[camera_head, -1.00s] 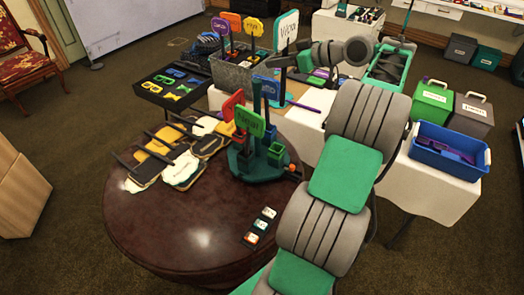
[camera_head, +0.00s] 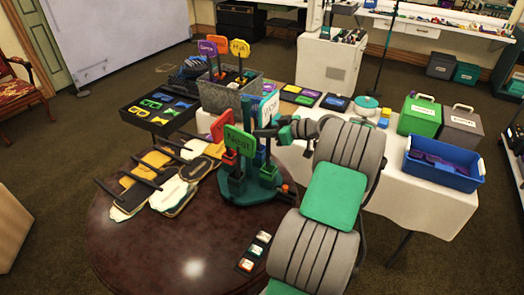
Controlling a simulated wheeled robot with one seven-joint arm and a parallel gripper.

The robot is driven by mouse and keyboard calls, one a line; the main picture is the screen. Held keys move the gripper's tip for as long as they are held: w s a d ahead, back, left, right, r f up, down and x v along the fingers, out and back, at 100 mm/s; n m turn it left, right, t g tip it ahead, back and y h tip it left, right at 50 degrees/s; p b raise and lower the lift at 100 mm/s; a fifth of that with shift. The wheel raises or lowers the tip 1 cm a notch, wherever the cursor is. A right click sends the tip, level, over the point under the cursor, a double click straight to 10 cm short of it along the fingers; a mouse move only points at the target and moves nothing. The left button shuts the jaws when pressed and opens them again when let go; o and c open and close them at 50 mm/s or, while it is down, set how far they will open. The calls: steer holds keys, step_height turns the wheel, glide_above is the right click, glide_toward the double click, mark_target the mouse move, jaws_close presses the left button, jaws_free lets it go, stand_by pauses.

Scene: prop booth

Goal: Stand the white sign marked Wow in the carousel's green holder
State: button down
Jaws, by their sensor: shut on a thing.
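The white sign (camera_head: 269,107) with a teal edge is upright, with lettering too small to read surely. My gripper (camera_head: 261,133) is shut on it and holds it over or just behind the carousel (camera_head: 249,192). The carousel is dark teal and stands on the round table. A green sign (camera_head: 240,141) and a red sign (camera_head: 218,131) stand at it, in front and to the left of the white sign. The green holder cannot be made out clearly among the signs and my gripper. Whether the white sign's stem touches a holder is hidden.
The round table (camera_head: 190,245) also bears several flat signs (camera_head: 174,190) at left and a small card strip (camera_head: 256,250) in front. Behind stand a grey bin (camera_head: 226,94) with signs, a black tray (camera_head: 157,106), a green box (camera_head: 418,116) and a blue crate (camera_head: 443,172).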

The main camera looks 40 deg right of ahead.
step_height(320, 180, down, 9)
stand_by(0.6)
steer(key=c, duration=1.4)
jaws_free()
steer(key=b+v, duration=0.1)
steer(key=v, duration=1.1)
steer(key=shift+r, duration=0.35)
